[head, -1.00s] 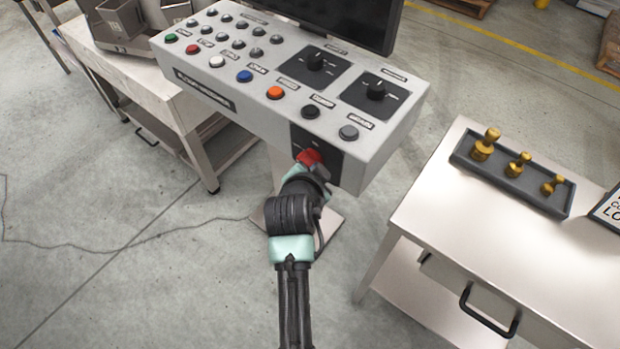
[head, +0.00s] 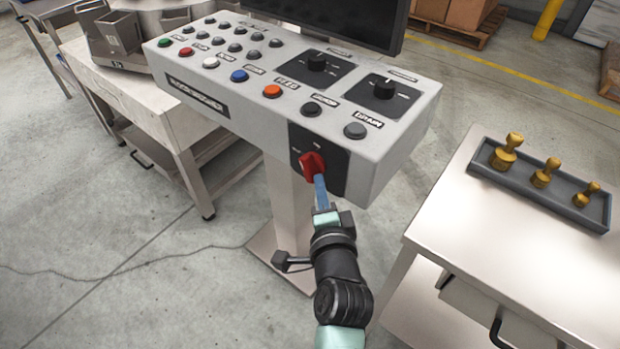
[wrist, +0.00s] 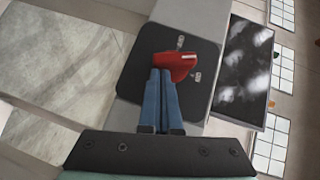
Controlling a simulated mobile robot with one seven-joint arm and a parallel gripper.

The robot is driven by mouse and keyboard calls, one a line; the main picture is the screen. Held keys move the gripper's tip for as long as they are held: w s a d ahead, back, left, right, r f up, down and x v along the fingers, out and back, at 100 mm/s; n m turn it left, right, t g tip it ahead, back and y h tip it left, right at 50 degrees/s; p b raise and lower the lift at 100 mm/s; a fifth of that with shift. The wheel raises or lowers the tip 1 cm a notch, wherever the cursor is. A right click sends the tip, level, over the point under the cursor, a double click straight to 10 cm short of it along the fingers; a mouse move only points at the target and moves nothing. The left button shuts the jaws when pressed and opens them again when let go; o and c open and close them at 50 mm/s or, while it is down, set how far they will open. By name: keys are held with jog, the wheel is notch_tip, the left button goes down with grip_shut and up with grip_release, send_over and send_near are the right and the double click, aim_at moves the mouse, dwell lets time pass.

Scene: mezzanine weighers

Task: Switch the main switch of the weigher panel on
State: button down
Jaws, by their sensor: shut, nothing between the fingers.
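The weigher panel (head: 240,88) is a light grey box on a post, with several buttons and two black knobs on its sloped top. The main switch (head: 313,163) is a red handle on a black plate (head: 335,170) at the right of the panel's front face. It also shows in the wrist view (wrist: 178,64), lying slantwise on the plate between two small labels. My gripper (head: 320,178) is shut, with its blue fingers together. Its fingertips are at the red handle's near end; I cannot tell if they touch it. In the wrist view the fingers (wrist: 160,75) partly cover the plate.
A steel table (head: 500,250) stands at the right with a grey tray (head: 540,198) of brass weights. Another table (head: 130,90) stands at the left. A black screen (head: 345,18) rises behind the panel. The floor in front is clear apart from a thin cable.

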jog(key=f+m+t+b, duration=0.1)
jog(key=b, duration=0.1)
jog(key=shift+w+a+f+y+b, duration=0.1)
jog(key=shift+a+y+b, duration=0.05)
jog(key=shift+y+b, duration=0.2)
jog(key=shift+b, duration=0.3)
dwell(0.5)
